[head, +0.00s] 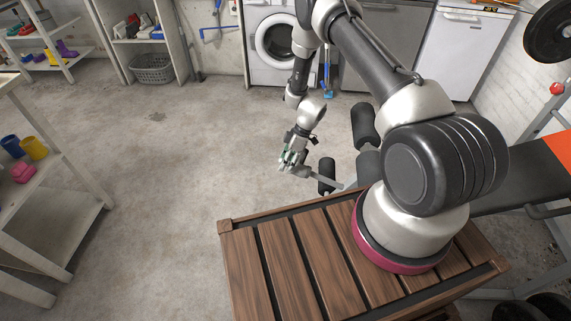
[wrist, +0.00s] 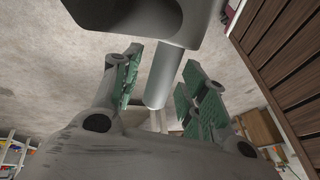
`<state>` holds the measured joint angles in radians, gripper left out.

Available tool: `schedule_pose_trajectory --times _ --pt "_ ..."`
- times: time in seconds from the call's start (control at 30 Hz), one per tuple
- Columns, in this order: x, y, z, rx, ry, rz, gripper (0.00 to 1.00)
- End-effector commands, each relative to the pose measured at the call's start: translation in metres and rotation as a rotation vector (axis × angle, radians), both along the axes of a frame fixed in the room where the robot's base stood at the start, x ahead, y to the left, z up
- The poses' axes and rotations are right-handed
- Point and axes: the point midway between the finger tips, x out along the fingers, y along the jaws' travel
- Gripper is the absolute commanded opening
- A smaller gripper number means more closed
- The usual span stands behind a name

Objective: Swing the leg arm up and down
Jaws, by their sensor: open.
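The leg arm belongs to a dark weight bench (head: 520,185) at the right. Black foam rollers (head: 327,175) and a light grey bar (head: 322,181) show at its end, left of my arm's base. My gripper (head: 290,161) is at the left end of this bar, above the floor. In the wrist view my gripper (wrist: 163,65) is open, with green finger pads apart. A light grey tube (wrist: 170,72) shows between the fingers; whether they touch it I cannot tell. A dark rounded part (wrist: 130,15) lies beyond. My arm hides part of the bench.
A washing machine (head: 272,45) and cabinets (head: 388,45) stand at the back. A shelf table (head: 50,215) is at the left. A weight plate (head: 548,32) sits upper right. The concrete floor (head: 170,180) is clear in the middle.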

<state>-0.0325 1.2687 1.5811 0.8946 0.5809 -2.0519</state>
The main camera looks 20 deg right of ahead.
Motion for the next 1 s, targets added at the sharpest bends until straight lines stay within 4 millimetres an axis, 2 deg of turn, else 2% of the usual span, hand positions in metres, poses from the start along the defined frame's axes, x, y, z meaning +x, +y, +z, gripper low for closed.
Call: schedule_pose_trajectory --times 0.1,0.37,0.6,1.0 --pt "-0.001 0.003 -0.006 0.0 0.0 0.001 0.43" --pt "-0.001 0.004 -0.007 0.0 0.0 0.001 0.41" --pt "-0.001 0.003 -0.007 0.0 -0.001 0.001 0.0" --pt "-0.001 0.003 -0.014 -0.018 0.007 0.001 0.0"
